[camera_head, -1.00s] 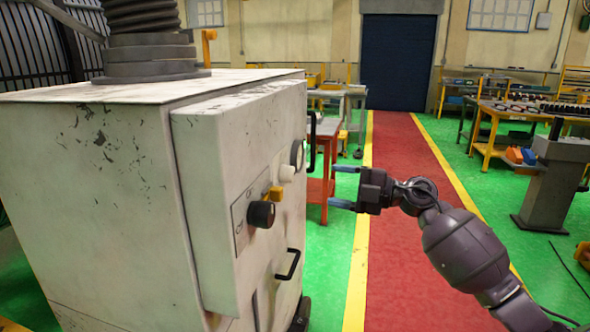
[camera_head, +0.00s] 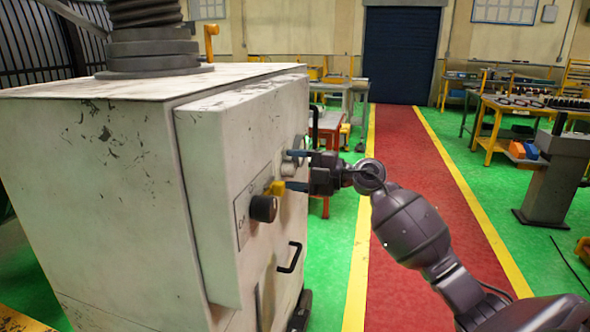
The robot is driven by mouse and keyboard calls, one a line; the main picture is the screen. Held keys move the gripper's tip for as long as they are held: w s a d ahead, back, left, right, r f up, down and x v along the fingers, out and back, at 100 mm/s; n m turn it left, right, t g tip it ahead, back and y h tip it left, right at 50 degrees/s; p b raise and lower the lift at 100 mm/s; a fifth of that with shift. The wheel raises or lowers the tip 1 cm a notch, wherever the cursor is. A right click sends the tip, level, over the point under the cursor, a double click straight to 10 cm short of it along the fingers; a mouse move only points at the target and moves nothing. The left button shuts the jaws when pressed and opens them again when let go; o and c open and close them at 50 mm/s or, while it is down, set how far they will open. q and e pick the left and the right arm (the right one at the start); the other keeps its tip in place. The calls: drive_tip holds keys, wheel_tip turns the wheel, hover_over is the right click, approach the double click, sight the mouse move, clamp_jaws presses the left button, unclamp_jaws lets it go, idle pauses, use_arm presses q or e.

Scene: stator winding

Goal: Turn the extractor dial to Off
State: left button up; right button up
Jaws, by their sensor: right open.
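The extractor is a worn white cabinet (camera_head: 110,190) on the left, with its control panel on the side facing right. A black round dial (camera_head: 263,208) sticks out from a marked plate (camera_head: 243,220); its lettering and setting are too small to read. A yellow part (camera_head: 277,187) sits just behind and above the dial. A white knob (camera_head: 289,166) is farther along the panel. My right gripper (camera_head: 293,171) is open, its two blue-grey fingers pointing left at the panel near the white knob and yellow part, beyond the black dial. Contact cannot be told. My left gripper is not in view.
A black handle (camera_head: 290,258) sticks out low on the panel, and another (camera_head: 314,125) is at its far edge. A ribbed hose (camera_head: 150,30) rises from the cabinet top. The red walkway (camera_head: 400,150) to the right is clear. Workbenches stand farther back.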

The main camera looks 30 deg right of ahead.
drive_tip(key=c, duration=0.9)
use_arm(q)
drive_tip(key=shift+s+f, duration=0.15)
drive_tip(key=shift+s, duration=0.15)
